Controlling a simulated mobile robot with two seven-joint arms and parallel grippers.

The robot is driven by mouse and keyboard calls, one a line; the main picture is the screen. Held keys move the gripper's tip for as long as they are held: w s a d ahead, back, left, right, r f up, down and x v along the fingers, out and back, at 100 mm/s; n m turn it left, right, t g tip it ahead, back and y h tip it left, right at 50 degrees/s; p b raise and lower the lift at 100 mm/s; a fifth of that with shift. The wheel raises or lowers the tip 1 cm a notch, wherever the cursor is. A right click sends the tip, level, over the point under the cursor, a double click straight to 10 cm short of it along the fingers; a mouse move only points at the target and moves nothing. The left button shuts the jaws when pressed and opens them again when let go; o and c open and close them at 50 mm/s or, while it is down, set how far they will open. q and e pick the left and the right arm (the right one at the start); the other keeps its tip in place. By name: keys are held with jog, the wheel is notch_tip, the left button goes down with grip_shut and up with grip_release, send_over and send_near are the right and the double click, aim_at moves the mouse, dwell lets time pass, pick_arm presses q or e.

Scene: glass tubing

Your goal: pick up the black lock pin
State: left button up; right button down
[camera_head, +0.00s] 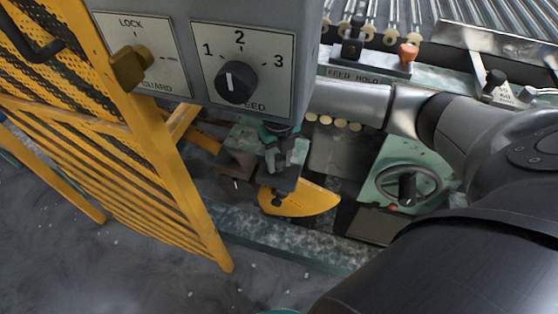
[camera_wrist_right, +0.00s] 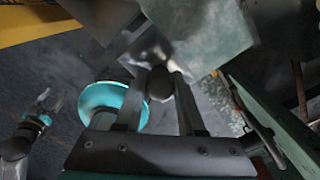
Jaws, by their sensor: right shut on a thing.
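My right gripper (camera_head: 285,162) reaches down beneath the control box, above a yellow curved plate (camera_head: 312,201). In the right wrist view, its fingers (camera_wrist_right: 160,84) are closed around a dark rounded knob, the black lock pin (camera_wrist_right: 160,85). The pin's lower part is hidden, so I cannot tell whether it is still seated.
The control box (camera_head: 258,12) with a lock switch (camera_head: 131,66) and a feed dial (camera_head: 236,82) overhangs the gripper. A yellow mesh guard (camera_head: 150,150) stands at the left. A green housing with a handwheel (camera_head: 408,186) is at the right. Rollers (camera_head: 400,14) lie behind.

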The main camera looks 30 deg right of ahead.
jog(key=shift+r+p, duration=0.3)
jog(key=shift+r, duration=0.6)
pick_arm(q)
jog(key=s+a+f+p, duration=0.3)
jog(key=s+a+p, duration=0.2)
jog(key=s, duration=0.3)
jog(key=shift+s, duration=0.35)
pick_arm(e)
notch_tip(320, 180, up, 17)
jog(key=shift+r, duration=0.15)
pick_arm(q)
jog(key=shift+s, duration=0.1)
